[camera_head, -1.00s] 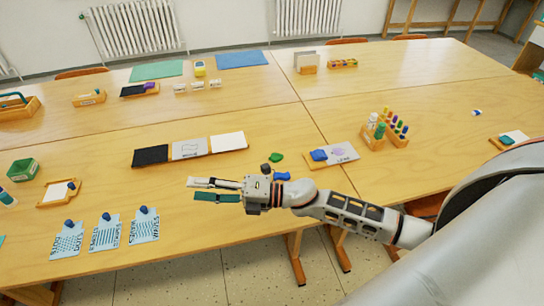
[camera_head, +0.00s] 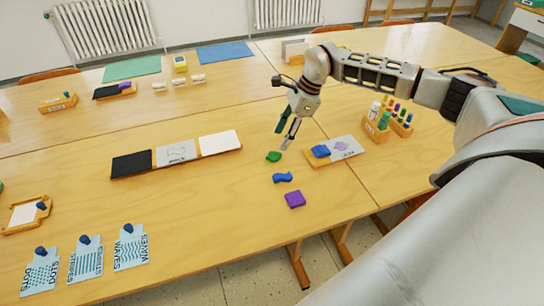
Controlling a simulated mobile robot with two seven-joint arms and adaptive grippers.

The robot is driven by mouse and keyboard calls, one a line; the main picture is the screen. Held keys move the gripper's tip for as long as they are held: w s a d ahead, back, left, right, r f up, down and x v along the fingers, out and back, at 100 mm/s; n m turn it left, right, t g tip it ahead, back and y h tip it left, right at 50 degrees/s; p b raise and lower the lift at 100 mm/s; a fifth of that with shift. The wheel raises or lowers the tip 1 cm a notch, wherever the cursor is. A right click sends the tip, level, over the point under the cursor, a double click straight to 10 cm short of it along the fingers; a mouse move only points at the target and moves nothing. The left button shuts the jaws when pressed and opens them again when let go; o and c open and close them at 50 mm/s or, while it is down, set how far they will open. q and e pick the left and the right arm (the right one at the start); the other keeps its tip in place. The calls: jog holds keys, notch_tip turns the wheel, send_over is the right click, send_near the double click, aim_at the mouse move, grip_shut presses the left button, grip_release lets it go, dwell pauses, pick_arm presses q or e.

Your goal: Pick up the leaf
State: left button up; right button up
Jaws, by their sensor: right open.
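The leaf looks to be the small green piece (camera_head: 274,157) lying flat on the wooden table, just left of the seam. My right gripper (camera_head: 286,135) points down above and slightly right of it, with its fingers apart and nothing between them. The fingertips look close to the leaf but apart from it; the exact height is hard to tell. My left gripper is not in view.
A blue wavy piece (camera_head: 283,178) and a purple block (camera_head: 295,199) lie nearer the front edge. An ink tray (camera_head: 350,157) with a blue piece is to the right, beside a marker rack (camera_head: 374,131). A three-panel board (camera_head: 176,155) lies left.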

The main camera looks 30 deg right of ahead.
aim_at(273, 155)
jog(key=x, duration=0.6)
jog(key=shift+s+a, duration=0.15)
jog(key=shift+s, duration=0.2)
jog(key=shift+w+a+f, duration=0.1)
jog(key=shift+f, duration=0.25)
jog(key=c, duration=0.8)
